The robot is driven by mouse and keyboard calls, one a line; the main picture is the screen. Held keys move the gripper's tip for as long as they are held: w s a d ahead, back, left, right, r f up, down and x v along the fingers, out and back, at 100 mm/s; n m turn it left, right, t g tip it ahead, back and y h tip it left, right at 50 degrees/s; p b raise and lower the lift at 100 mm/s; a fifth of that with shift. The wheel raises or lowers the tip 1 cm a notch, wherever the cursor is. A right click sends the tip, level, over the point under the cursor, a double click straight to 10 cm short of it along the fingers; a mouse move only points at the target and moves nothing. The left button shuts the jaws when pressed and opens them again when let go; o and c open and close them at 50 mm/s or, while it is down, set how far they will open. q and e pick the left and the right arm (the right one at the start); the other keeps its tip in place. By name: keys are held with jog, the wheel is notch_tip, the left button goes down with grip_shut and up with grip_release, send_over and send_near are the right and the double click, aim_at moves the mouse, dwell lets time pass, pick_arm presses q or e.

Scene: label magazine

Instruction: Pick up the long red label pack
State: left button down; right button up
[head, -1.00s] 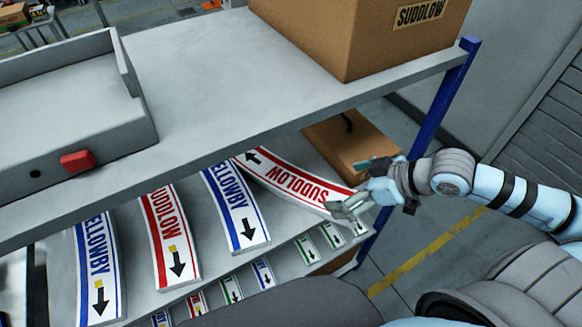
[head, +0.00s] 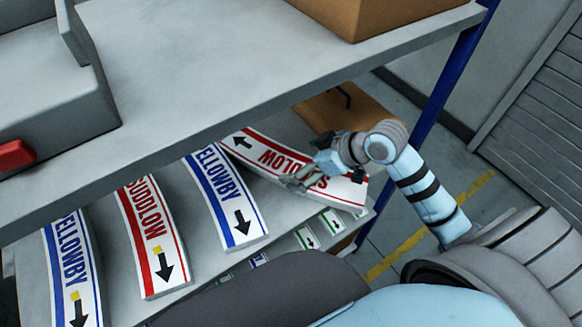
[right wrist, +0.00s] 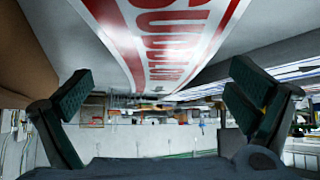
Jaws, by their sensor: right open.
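A long red-and-white label pack marked SUDDLOW (head: 262,150) lies slanted on the lower shelf at the right end of the row. My right gripper (head: 298,180) is over its right half and hides part of the lettering. In the right wrist view the same pack (right wrist: 160,35) runs from the top edge toward the middle, between and beyond the open fingers of the gripper (right wrist: 163,72). I cannot tell whether the fingers touch it. A second long red SUDDLOW pack (head: 150,240) lies farther left. My left gripper is not in view.
Blue YELLOWBY packs (head: 225,195) and (head: 72,265) lie on either side of the second red pack. Small green labels (head: 305,237) show lower down. The upper shelf (head: 240,75) overhangs the packs. A cardboard box (head: 345,115) and blue post (head: 445,95) stand at right.

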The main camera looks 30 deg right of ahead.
aim_at(292, 167)
jog(key=x, duration=0.2)
jog(key=shift+a+f, duration=0.2)
jog(key=shift+f, duration=0.2)
jog(key=shift+w, duration=0.1)
jog(key=c, duration=1.7)
